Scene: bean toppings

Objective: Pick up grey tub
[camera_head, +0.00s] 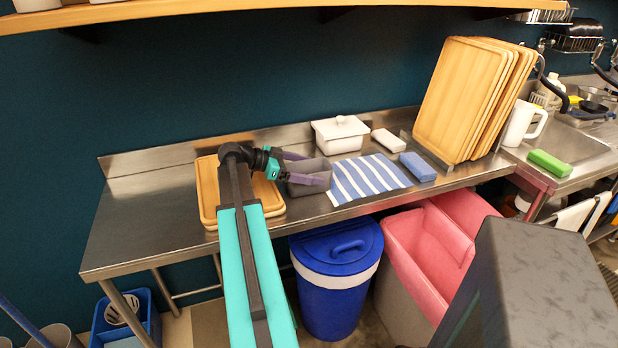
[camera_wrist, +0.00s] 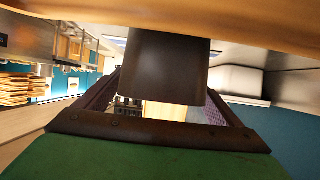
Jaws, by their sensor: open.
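The grey tub (camera_head: 312,166) stands on the steel counter in the head view, just right of the wooden board and left of the striped cloth. My gripper (camera_head: 316,170) is at the tub, reaching in from the left. Its two purple fingers are spread, one at the far side of the tub and one across its near side. Whether they touch the tub is not clear. In the wrist view a dark block fills the middle, between the fingers; I cannot tell whether it is the tub.
A wooden board (camera_head: 208,191) lies under my wrist. A blue-and-white striped cloth (camera_head: 368,179) lies right of the tub. Behind stand a white lidded dish (camera_head: 340,137) and a white block (camera_head: 388,140). A blue sponge (camera_head: 418,167) and upright boards (camera_head: 466,97) are farther right. The counter's left end is clear.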

